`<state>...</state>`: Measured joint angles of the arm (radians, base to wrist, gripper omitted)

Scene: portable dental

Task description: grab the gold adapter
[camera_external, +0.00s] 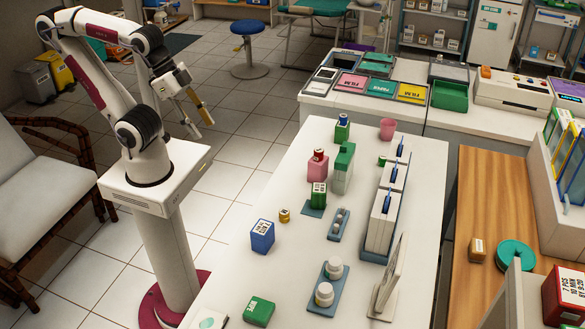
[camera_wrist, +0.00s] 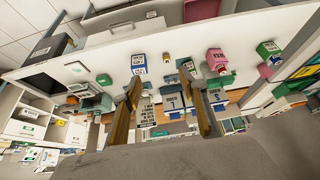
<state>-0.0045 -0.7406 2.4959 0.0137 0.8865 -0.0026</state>
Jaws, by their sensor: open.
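The gold adapter (camera_external: 284,215) is a small gold cylinder standing on the white table, right of a blue box (camera_external: 262,236). It shows as a tiny yellowish shape in the wrist view (camera_wrist: 166,57), above the gap between my fingers. My gripper (camera_external: 199,119) is raised in the air at the upper left, away from the table's left edge and well apart from the adapter. In the wrist view my gripper (camera_wrist: 161,82) has its two fingers spread with nothing held between them.
White upright holders (camera_external: 383,222) line the right side. A green box (camera_external: 258,311) lies at the front. Bare table surrounds the adapter.

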